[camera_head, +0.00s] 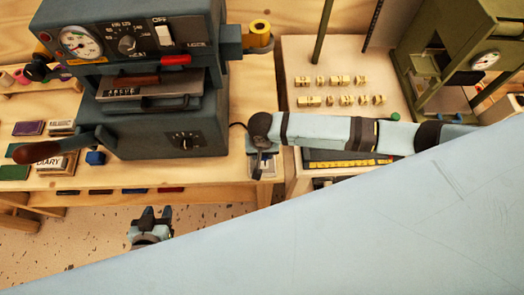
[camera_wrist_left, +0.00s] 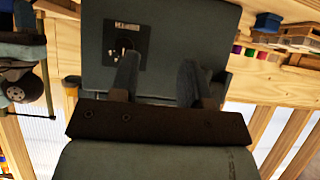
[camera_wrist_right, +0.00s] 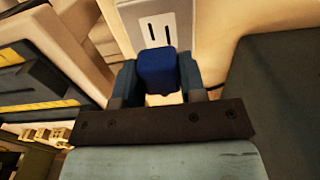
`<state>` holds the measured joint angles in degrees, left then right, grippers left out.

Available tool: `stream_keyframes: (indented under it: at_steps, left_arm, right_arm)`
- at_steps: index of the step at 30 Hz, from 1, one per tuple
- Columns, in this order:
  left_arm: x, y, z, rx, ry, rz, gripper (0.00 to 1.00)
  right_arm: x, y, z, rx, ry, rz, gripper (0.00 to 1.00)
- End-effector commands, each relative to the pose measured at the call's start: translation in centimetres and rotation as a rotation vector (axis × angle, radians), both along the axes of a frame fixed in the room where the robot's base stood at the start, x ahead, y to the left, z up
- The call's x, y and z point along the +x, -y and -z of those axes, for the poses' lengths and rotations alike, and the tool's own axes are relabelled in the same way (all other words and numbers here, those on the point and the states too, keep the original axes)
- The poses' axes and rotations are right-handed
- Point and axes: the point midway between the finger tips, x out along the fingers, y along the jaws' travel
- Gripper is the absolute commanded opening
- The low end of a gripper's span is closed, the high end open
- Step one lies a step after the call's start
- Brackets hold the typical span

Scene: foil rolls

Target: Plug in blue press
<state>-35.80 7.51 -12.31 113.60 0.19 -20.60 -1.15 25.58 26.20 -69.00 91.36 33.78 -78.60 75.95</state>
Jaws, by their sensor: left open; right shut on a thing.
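The blue-grey press (camera_head: 150,137) stands on the wooden table at the upper left of the head view. Its lower front with a small dial plate also fills the middle of the left wrist view (camera_wrist_left: 155,75). My right gripper (camera_wrist_right: 158,75) is shut on a blue plug (camera_wrist_right: 158,70). Just beyond the plug is a pale outlet (camera_wrist_right: 172,22) with two dark slots; the plug appears apart from it. In the head view my right gripper (camera_head: 262,166) is low beside the press, its plug hidden. My left gripper (camera_head: 153,214) is open and empty in front of the table.
A green press (camera_head: 440,50) stands at the upper right. Several brass pieces (camera_head: 340,80) lie on the pale table (camera_head: 300,55). Foil rolls, a yellow one (camera_head: 260,30) among them, and small boxes (camera_head: 28,128) surround the blue press. My right arm crosses the gap between the tables.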

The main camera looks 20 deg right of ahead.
Motion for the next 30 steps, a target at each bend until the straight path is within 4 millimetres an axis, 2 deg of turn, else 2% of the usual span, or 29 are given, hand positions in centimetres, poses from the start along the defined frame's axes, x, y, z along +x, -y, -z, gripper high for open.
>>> stream_keyframes:
  at_steps: [1, 3, 10, 30]
  left_arm:
    - [-0.1, 0.1, 1.1, -0.001, -0.002, 0.001, 0.43]
    - [-0.1, 0.2, 1.9, -0.004, -0.004, 0.003, 0.43]
    - [0.0, 0.8, 3.8, -0.011, -0.011, 0.014, 0.43]
    - [0.4, 0.9, 3.6, -0.012, 0.002, 0.019, 0.43]
  right_arm:
    - [0.0, 0.0, 1.1, 0.0, 0.001, -0.001, 0.17]
    - [0.0, 0.0, 1.8, -0.001, 0.0, -0.001, 0.17]
    - [0.0, 0.1, 3.6, 0.0, 0.0, -0.001, 0.17]
    - [0.0, 0.0, 3.8, 0.0, 0.0, -0.001, 0.17]
